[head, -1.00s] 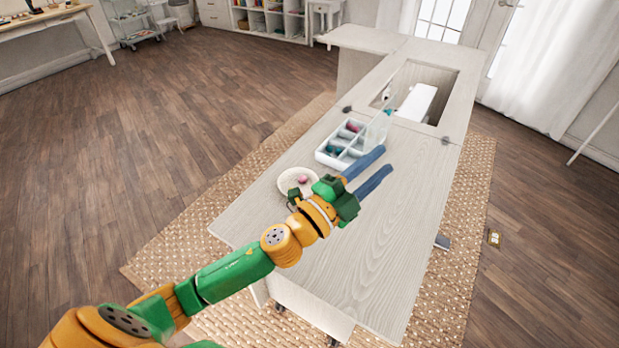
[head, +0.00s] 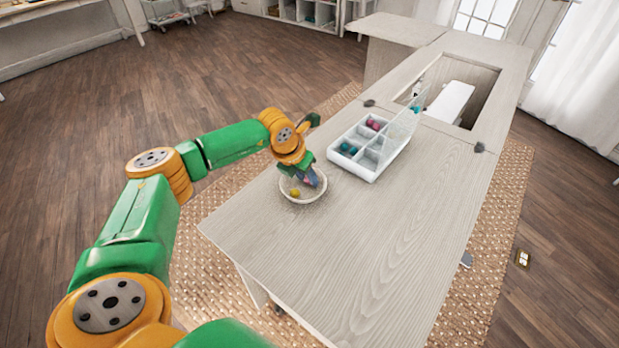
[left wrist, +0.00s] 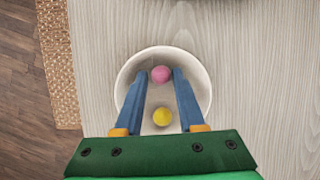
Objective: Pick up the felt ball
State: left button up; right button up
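A pale round bowl (head: 303,200) stands on the cabinet top and holds a yellow felt ball (head: 295,192). The left wrist view looks down into the bowl (left wrist: 121,82) and shows the yellow ball (left wrist: 162,117) and a pink felt ball (left wrist: 160,74). My left gripper (head: 312,181) points down into the bowl with its blue fingers apart. In the left wrist view the pink ball lies between the gripper's fingertips (left wrist: 161,71), with narrow gaps on both sides. The yellow ball is nearer the gripper's palm side. My right gripper is not in view.
A white divided box (head: 353,167) with a clear raised lid and several coloured items stands right of the bowl. The cabinet top (head: 400,240) is bare towards the front. A rectangular opening (head: 455,95) lies further back.

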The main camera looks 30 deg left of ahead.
pick_arm(q)
jog(key=shift+s, duration=0.1)
grip_shut()
dwell(0.4)
